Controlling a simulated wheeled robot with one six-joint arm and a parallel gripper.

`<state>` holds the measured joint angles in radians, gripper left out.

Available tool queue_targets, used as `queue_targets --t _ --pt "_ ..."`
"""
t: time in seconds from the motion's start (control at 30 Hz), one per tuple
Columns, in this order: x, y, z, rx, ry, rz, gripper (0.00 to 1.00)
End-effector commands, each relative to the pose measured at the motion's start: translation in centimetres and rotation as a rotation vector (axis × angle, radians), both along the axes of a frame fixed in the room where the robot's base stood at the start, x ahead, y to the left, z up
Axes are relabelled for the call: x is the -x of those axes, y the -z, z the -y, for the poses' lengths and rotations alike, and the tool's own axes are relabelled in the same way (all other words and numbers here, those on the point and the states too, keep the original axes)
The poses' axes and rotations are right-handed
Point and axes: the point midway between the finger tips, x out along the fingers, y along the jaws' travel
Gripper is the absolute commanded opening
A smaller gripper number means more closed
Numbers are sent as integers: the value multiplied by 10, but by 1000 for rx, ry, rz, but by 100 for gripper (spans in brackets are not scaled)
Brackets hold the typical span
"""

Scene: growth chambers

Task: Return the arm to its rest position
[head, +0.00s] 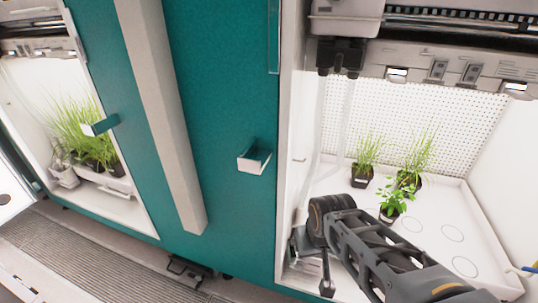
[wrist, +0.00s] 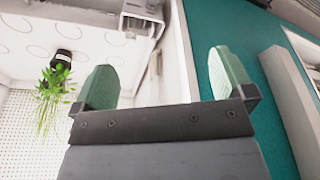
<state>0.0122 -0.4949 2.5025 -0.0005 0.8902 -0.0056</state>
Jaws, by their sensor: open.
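My arm (head: 375,250) reaches from the lower right of the head view to the front left opening of the right growth chamber. Its wrist end bends down there, beside the chamber's left wall. In the wrist view my gripper (wrist: 165,80) shows two green-padded fingers spread wide apart. Nothing is between them. The fingertips are hard to make out in the head view.
In the right chamber, several potted plants, including a leafy one (head: 393,203), stand on a white tray (head: 325,180) with ring marks. A teal panel (head: 225,90) with a handle (head: 253,160) stands left. A left chamber holds more plants (head: 90,135).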

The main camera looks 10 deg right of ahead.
Motion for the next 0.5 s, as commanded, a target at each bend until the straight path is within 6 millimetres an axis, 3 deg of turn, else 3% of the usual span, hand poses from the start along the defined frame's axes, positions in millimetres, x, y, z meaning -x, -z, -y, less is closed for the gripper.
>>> queue_targets --t 0.03,0.5 --pt "-1 -35 2 2 3 5 100" --pt "-9 -230 22 36 22 57 100"
